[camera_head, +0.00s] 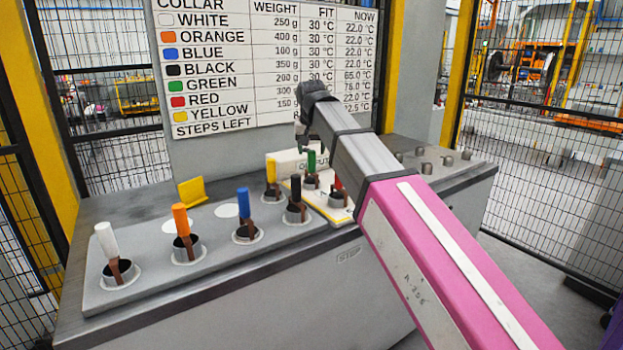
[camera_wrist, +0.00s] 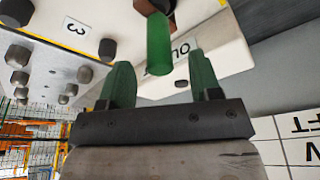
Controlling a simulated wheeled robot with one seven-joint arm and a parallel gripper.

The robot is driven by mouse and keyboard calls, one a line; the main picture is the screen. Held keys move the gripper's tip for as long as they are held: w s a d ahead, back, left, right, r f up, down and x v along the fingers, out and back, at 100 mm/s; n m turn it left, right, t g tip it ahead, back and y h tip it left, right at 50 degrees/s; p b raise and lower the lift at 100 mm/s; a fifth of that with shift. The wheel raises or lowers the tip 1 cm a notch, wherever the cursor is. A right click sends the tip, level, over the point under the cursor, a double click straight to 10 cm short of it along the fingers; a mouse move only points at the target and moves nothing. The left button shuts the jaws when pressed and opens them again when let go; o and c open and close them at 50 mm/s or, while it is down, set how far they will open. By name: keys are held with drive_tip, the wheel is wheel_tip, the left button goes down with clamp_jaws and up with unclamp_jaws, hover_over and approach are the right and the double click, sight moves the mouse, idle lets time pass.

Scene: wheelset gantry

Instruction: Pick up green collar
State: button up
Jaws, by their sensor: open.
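The green collar (camera_head: 311,162) stands with its green handle upright, beside the white block with lettering near the back of the bench. In the wrist view its green handle (camera_wrist: 159,47) hangs into the gap between my fingers, with a brown piece at its far end. My gripper (camera_wrist: 160,75) is open, one green finger on each side of the handle. I see a gap on both sides, so it is not gripped. In the head view my gripper (camera_head: 302,138) is small and dark, just above and left of the green handle.
Yellow (camera_head: 271,170), black (camera_head: 295,190) and red (camera_head: 338,184) handles stand close around the green one. Blue (camera_head: 243,203), orange (camera_head: 181,220) and white (camera_head: 107,240) handles stand further left. A chart board (camera_head: 235,75) rises behind. Dark pegs (camera_head: 447,160) stand at right.

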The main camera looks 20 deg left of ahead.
sight(311, 159)
drive_tip(key=shift+x, duration=2.4)
clamp_jaws()
drive_tip(key=shift+r, duration=0.1)
drive_tip(key=r, duration=0.4)
drive_tip(key=shift+w+a+r, duration=0.15)
drive_tip(key=shift+a+r, duration=0.1)
drive_tip(key=shift+a, duration=0.05)
drive_tip(key=a+r, duration=1.1)
drive_tip(key=shift+r, duration=0.2)
